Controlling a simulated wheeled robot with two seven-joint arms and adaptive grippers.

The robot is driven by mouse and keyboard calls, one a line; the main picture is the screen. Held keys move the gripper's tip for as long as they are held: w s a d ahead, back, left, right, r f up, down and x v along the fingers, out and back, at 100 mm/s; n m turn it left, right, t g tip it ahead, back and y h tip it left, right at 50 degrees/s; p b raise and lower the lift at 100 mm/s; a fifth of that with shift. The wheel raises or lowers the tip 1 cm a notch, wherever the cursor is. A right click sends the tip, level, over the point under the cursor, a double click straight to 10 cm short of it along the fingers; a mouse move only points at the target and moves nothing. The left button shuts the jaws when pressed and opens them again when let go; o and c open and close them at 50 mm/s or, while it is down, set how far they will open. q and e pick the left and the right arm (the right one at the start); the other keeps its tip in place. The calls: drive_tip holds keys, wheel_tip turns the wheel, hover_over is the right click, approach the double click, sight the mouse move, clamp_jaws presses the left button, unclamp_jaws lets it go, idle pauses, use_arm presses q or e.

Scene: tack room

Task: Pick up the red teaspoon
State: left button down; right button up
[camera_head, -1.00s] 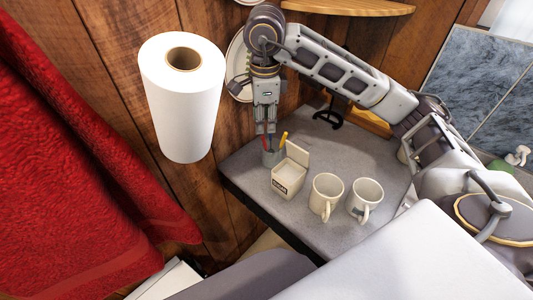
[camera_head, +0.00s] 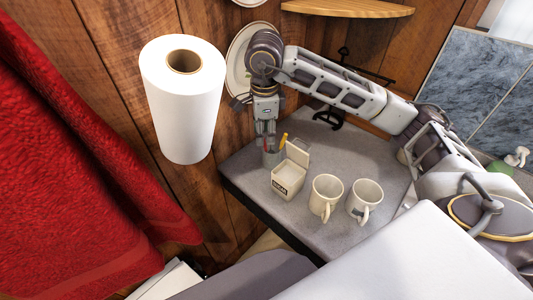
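A grey cup (camera_head: 271,159) stands at the back left corner of the grey counter (camera_head: 240,174). It holds several utensils, one of them with a yellow handle (camera_head: 283,139). A thin strip of red, likely the red teaspoon (camera_head: 269,144), shows just above the cup's rim; the rest of it is hidden. My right gripper (camera_head: 265,139) points straight down over the cup, with its fingers around or beside the red strip. It is too small to tell whether they grip it. My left gripper is not in view.
A sugar box (camera_head: 288,184) with a raised lid stands close beside the cup. Two cream mugs (camera_head: 326,196) (camera_head: 365,202) stand to the right. A paper towel roll (camera_head: 184,110) and red towel (camera_head: 70,170) hang at left. A wooden shelf (camera_head: 350,8) is above.

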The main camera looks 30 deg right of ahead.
sight(266, 151)
drive_tip(key=shift+w+d+f+p, duration=0.15)
drive_tip(key=shift+f+p, duration=0.1)
drive_tip(key=shift+f, duration=0.9)
drive_tip(key=shift+w+a+f+p, duration=0.1)
drive_tip(key=shift+f+p, duration=0.1)
drive_tip(key=shift+f, duration=0.9)
clamp_jaws()
